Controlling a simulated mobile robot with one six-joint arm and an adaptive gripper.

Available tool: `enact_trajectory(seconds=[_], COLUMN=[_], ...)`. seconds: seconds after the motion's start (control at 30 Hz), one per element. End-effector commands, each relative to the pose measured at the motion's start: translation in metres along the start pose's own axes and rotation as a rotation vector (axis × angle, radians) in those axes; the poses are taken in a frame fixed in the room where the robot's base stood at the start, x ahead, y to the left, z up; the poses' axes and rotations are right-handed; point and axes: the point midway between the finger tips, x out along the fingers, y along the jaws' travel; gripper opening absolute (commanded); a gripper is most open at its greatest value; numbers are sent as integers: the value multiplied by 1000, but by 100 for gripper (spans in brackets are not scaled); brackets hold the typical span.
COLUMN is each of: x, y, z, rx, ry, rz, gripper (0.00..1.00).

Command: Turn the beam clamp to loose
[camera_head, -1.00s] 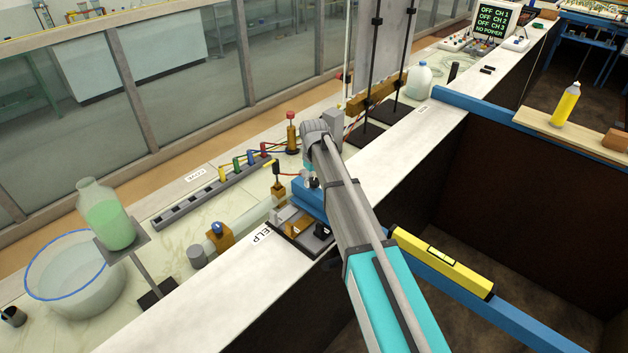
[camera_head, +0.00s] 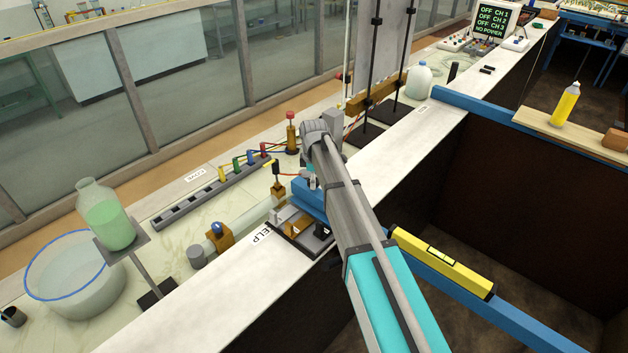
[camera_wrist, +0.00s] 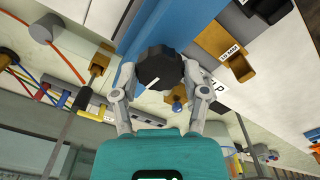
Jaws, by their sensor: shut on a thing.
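The beam clamp's black faceted knob (camera_wrist: 158,68) sits on the blue beam (camera_wrist: 128,75) in the wrist view. A short white mark shows on the knob's near edge. My gripper (camera_wrist: 160,78) is shut on the knob, one finger on each side of it. In the head view my gripper (camera_head: 313,178) is over the blue beam (camera_head: 308,200), partly behind my arm, and the knob is hidden there.
A yellow spirit level (camera_head: 440,263) lies along the beam to the right. A green-filled bottle (camera_head: 106,215) stands on a small stand beside a clear basin (camera_head: 75,285). Plugs with cables (camera_head: 240,165) are behind the gripper, and a brass block (camera_wrist: 228,50) is close by.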

Motion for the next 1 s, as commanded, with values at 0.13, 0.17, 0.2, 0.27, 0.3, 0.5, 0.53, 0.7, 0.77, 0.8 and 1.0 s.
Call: enact_trajectory(seconds=[0.13, 0.17, 0.2, 0.27, 0.3, 0.5, 0.53, 0.7, 0.77, 0.8, 1.0], x=[0, 0, 0, 0, 0, 0, 0, 0, 0, 0, 0], y=[-3, -3, -3, -3, -3, -3, -3, -3, -3, -3, -2], z=[0, 0, 0, 0, 0, 0, 0, 0, 0, 0, 0], rx=[-70, -82, -93, -108, -115, -127, -127, -127, -127, -127, -125], ry=[-1, -1, -1, -1, -1, -1, -1, -1, -1, 0, 0], rz=[-6, -6, -6, -6, -6, -7, -7, -7, -7, -7, -4], gripper=[10, 10, 10, 10, 10, 10, 10, 10, 62, 69, 92])
